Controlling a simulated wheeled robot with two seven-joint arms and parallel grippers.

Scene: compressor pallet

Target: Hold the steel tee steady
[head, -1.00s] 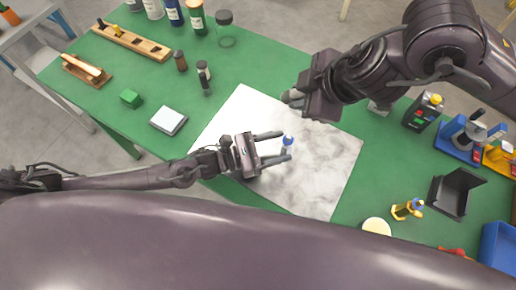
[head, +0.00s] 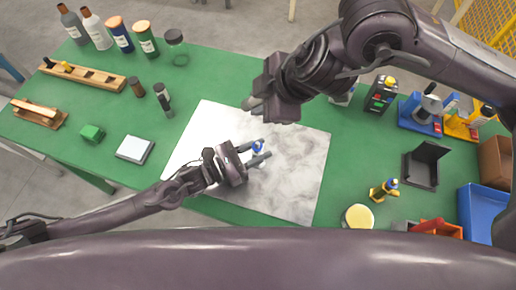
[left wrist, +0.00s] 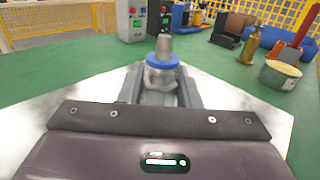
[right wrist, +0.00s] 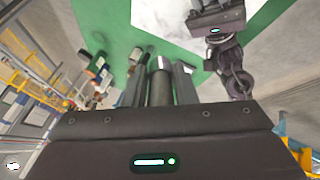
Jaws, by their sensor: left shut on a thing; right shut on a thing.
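The steel tee (left wrist: 161,78) stands between the fingers of my left gripper in the left wrist view. It has a blue ring and a grey tip pointing up. In the head view only its blue part (head: 258,147) shows clearly. My left gripper (head: 263,152) is shut on it, low over the pale marbled mat (head: 300,185). My right gripper (head: 252,103) is above the mat's far edge, apart from the tee. It is shut on a dark grey cylindrical thing (right wrist: 160,85) with a lighter end. Most of that thing is hidden in the head view.
A black open bin (head: 424,170), a brass fitting (head: 382,191), a round yellow-topped tin (head: 359,216) and a blue bin (head: 484,210) stand to the right. A white-topped scale (head: 134,149), green block (head: 92,133) and wooden rack (head: 85,73) are left. The mat's right part is clear.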

